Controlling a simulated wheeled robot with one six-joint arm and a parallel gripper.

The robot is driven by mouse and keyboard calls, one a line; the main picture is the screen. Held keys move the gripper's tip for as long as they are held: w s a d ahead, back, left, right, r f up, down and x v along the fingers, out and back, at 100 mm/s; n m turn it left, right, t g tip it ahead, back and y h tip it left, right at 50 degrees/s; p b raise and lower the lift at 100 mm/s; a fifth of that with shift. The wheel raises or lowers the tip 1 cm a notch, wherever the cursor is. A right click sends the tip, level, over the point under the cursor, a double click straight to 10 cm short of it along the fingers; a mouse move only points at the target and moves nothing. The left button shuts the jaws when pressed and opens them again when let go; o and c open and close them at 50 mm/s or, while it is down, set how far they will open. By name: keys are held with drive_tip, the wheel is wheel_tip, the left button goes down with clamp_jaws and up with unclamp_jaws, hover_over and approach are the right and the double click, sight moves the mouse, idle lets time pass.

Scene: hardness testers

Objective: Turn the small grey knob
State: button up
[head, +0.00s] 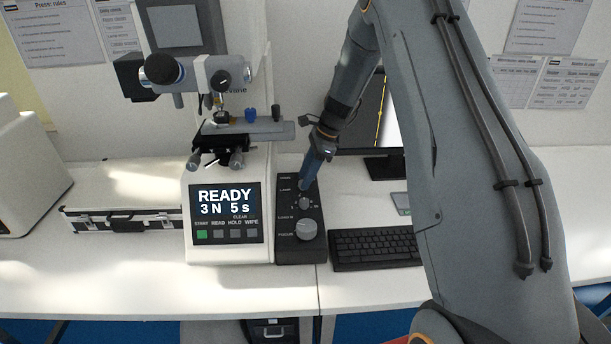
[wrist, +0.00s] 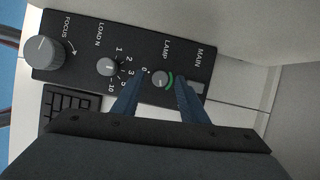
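A black control panel (head: 285,240) carries several round grey knobs. In the wrist view, the small grey LAMP knob (wrist: 160,78) has a green arc on its right side. My gripper (wrist: 158,82) is open, with one blue finger on each side of this knob; I cannot tell whether either finger touches it. In the head view, my gripper (head: 304,186) points down at the upper part of the panel and hides the LAMP knob. The similar LOAD N knob (wrist: 107,67) is left of the fingers in the wrist view. It also shows in the head view (head: 305,203).
The larger FOCUS knob (head: 306,230) is at the panel's near end. The hardness tester (head: 230,250) stands left of the panel, its screen (head: 226,200) reading READY, 3 N, 5 s. A specimen stage (head: 265,129) juts out near my arm. A keyboard (head: 376,249) lies right.

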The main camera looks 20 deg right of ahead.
drive_tip(key=shift+a+f, duration=0.2)
drive_tip(key=shift+f, duration=0.3)
clamp_jaws()
drive_tip(key=shift+n, duration=0.3)
